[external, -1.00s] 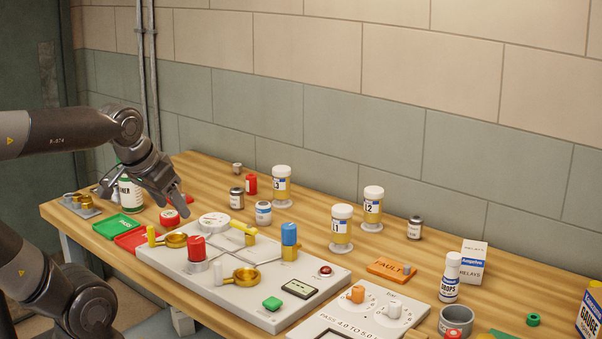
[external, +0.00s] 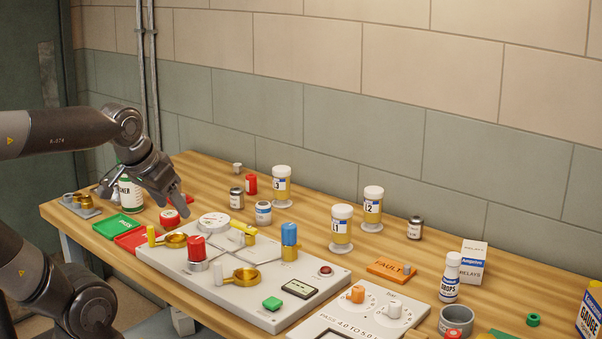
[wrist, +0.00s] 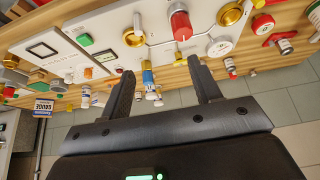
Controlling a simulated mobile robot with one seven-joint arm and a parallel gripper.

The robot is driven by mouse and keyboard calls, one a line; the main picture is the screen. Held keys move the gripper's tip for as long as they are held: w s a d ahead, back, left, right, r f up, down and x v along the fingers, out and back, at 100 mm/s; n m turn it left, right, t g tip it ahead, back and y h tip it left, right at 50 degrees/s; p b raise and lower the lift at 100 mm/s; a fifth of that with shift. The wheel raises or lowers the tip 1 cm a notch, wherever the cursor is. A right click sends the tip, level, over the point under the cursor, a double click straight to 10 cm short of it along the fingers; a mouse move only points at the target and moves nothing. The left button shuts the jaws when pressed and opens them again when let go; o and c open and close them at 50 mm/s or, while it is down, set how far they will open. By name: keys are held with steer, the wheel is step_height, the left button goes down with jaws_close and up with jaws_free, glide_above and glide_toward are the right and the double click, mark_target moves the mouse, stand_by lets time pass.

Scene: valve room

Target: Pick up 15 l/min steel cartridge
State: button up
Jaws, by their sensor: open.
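Several small steel cartridges stand on the wooden bench in the external view. One with a dark label (external: 237,198) is behind the board's left end, and one with a blue and white label (external: 264,212) is to its right. Another steel one (external: 415,228) stands far right near the wall, and a tiny one (external: 237,168) is at the back. Their flow markings are too small to read, so I cannot tell which is 15 l/min. My gripper (external: 172,203) is open and empty above the bench's left part, left of the cartridges. Its two spread fingers show in the wrist view (wrist: 161,68).
A grey valve board (external: 225,283) with red, blue and yellow fittings fills the front. A white-green bottle (external: 131,194), green tray (external: 118,227) and red tray (external: 134,239) are at left. Yellow jars (external: 341,230) stand behind the board. A red cylinder (external: 251,185) is near the cartridges.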

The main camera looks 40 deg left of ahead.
steer(key=shift+o, duration=0.3)
steer(key=w+d+r, duration=0.2)
steer(key=w+r, duration=0.1)
steer(key=w, duration=0.6)
steer(key=w+d+r, duration=0.2)
steer(key=w+r, duration=0.1)
steer(key=w, duration=0.6)
steer(key=m+h, duration=0.1)
steer(key=m, duration=0.1)
glide_above(416, 218)
steer(key=s+a, duration=0.1)
steer(key=s, duration=0.3)
step_height(416, 218, down, 17)
steer(key=x, duration=0.5)
steer(key=shift+x, duration=2.95)
steer(key=shift+w+r, duration=0.1)
steer(key=shift+w, duration=0.1)
